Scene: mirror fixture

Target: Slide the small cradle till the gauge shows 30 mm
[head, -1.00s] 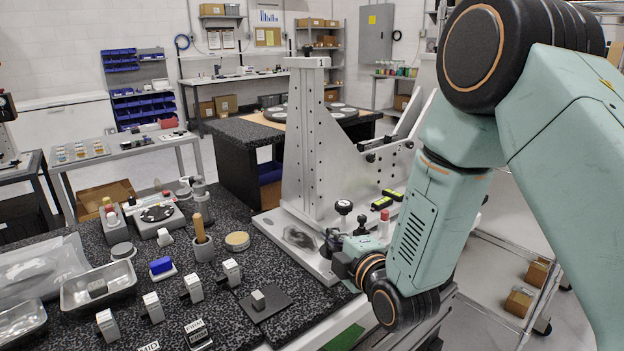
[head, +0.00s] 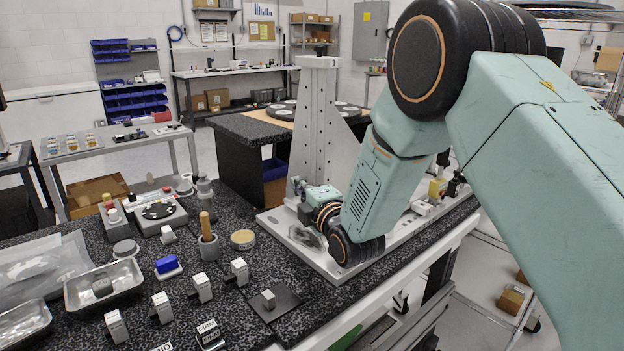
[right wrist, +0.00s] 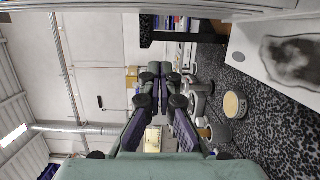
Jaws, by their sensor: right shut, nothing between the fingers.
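The mirror fixture's pale metal base plate (head: 272,219) lies on the dark speckled bench, with a tall drilled upright (head: 318,125) on it. My right gripper (head: 297,187) is in front of the upright's foot, above the plate; it is shut and empty. In the right wrist view its fingers (right wrist: 162,75) are together. My right arm covers much of the fixture. A yellow block (head: 437,188) shows at the fixture's right, past my arm. I cannot make out the small cradle or a gauge reading. My left gripper is not in view.
A cup with a wooden handle (head: 207,245), a beige disc (head: 243,239), several small labelled blocks and a metal tray (head: 106,288) crowd the bench at left. The disc also shows in the right wrist view (right wrist: 235,104). The bench's front edge is at lower right.

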